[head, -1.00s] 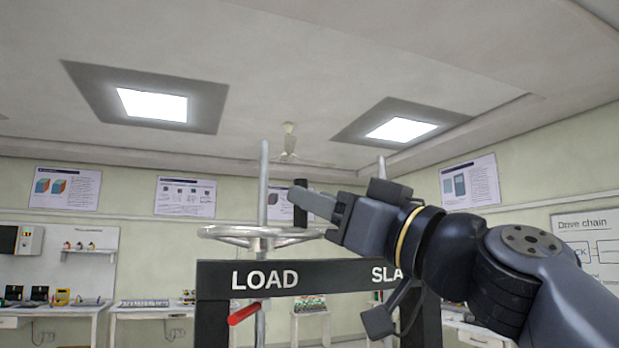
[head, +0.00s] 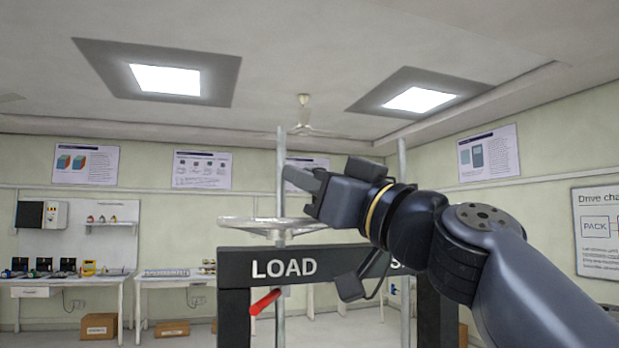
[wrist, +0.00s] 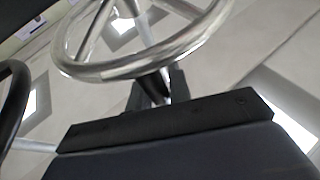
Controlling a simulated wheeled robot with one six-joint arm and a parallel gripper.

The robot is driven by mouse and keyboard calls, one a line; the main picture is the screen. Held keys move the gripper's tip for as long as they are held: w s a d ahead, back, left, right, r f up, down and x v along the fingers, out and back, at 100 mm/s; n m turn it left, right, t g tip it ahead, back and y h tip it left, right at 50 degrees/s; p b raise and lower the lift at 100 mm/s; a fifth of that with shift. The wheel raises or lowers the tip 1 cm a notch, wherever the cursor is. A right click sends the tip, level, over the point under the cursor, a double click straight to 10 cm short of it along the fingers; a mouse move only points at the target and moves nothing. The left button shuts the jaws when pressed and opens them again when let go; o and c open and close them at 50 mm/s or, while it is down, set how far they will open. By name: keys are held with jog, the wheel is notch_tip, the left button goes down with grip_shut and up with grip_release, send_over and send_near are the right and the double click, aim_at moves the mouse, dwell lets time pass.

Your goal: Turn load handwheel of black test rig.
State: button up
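The black test rig (head: 236,256) stands in front of me, its crossbar marked LOAD. The pale metal load handwheel (head: 240,222) lies flat above that label, around an upright metal post (head: 281,165). My gripper (head: 298,190) points left in the head view, just above the wheel's right side and overlapping the post in the picture. Whether it touches the wheel or post cannot be told. In the wrist view the shiny wheel rim (wrist: 125,70) and spokes fill the top, beyond dark gripper parts. The finger gap is not clear. My arm hides much of the crossbar's right side.
A red handle (head: 264,302) sticks out below the LOAD label. A second post (head: 402,160) rises at the right, behind my arm. Benches (head: 75,281) and cardboard boxes (head: 98,326) line the far wall. The floor left of the rig looks clear.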

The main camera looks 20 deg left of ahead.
grip_shut()
jog(key=shift+w+d+f+n+g+y+b, duration=0.15)
jog(key=shift+w+n+g+y+b, duration=0.25)
jog(key=shift+g+b, duration=0.5)
jog(key=shift+w+d+r+n+g+y+b, duration=0.15)
jog(key=shift+n+g, duration=0.2)
jog(key=shift+g, duration=0.3)
jog(key=shift+a+n+g+y+b, duration=0.1)
jog(key=shift+n+g, duration=0.3)
jog(key=shift+g, duration=0.2)
jog(key=shift+w+d+r+n+g+y+b, duration=0.15)
jog(key=shift+n+g, duration=0.2)
jog(key=shift+g, duration=0.3)
jog(key=shift+a, duration=0.1)
jog(key=shift+o, duration=2.3)
grip_release()
jog(key=shift+f, duration=0.15)
